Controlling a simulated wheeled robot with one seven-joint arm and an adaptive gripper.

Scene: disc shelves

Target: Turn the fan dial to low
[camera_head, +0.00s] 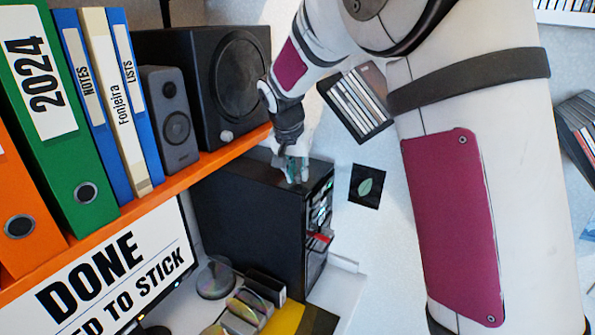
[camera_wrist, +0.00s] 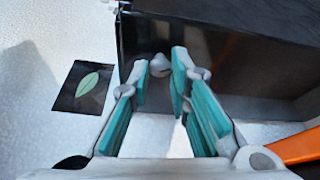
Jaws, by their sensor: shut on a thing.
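The fan dial (camera_wrist: 159,65) is a small grey-white knob at the edge of the black computer tower (camera_wrist: 225,60). It shows between my fingertips in the wrist view; its pointer and setting marks are too small to read. In the head view the tower (camera_head: 250,215) stands under the orange shelf, and my gripper (camera_head: 295,170) is at its upper front corner, covering the dial. In the wrist view my gripper (camera_wrist: 160,78) has its teal pads on either side of the dial, shut on it.
The orange shelf (camera_head: 220,155) with binders and a black speaker (camera_head: 228,85) runs close left of my arm. A leaf card (camera_head: 367,186) is on the white wall to the right of the tower. Discs (camera_head: 216,278) lie below, by the monitor (camera_head: 120,270).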

